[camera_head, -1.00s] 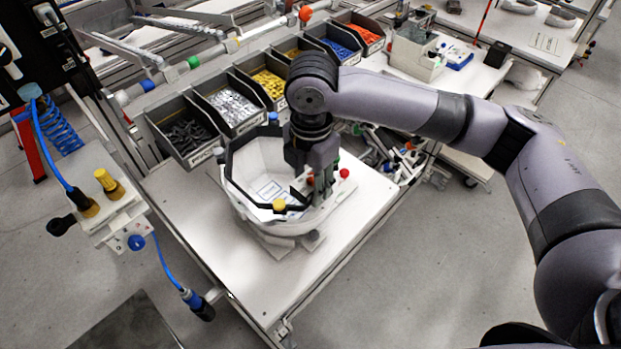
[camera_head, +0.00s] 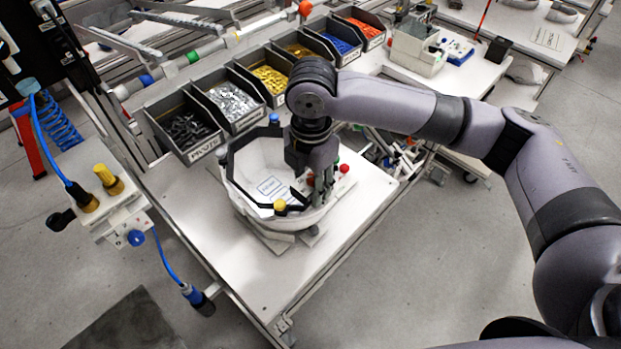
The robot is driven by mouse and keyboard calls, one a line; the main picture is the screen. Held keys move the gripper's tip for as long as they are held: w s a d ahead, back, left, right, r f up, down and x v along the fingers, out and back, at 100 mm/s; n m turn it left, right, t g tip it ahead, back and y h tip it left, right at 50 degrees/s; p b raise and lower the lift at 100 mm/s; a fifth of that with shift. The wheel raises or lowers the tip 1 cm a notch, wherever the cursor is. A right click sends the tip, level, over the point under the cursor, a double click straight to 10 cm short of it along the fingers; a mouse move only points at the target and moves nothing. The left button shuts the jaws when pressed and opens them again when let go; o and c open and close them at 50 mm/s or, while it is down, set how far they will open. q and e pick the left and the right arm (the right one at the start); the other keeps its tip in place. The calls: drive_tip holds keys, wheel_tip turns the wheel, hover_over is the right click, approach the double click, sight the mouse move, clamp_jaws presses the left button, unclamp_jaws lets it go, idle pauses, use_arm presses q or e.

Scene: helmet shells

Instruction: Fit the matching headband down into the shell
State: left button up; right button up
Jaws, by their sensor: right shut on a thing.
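The white helmet shell (camera_head: 252,207) sits open side up on a low stand on the bench. A light label shows on its inner floor. The black, angular headband (camera_head: 233,189) lies around the shell's mouth, with a blue knob at the back, a yellow one at the front and a red one at the right. I cannot tell how deep it sits in the shell. My right gripper (camera_head: 318,188) points down at the right side of the mouth and is shut on the headband. The gripper and wrist hide that part of the band. My left gripper is not in view.
A row of bins (camera_head: 180,127) with small coloured parts stands behind the shell along the bench's back edge. The bench top (camera_head: 262,275) is bare in front. A fixture with a blue hose (camera_head: 112,205) hangs at the left.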

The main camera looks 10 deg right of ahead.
drive_tip(key=shift+f, duration=0.35)
drive_tip(key=o, duration=1.3)
drive_tip(key=shift+c, duration=0.2)
wheel_tip(320, 180, up, 12)
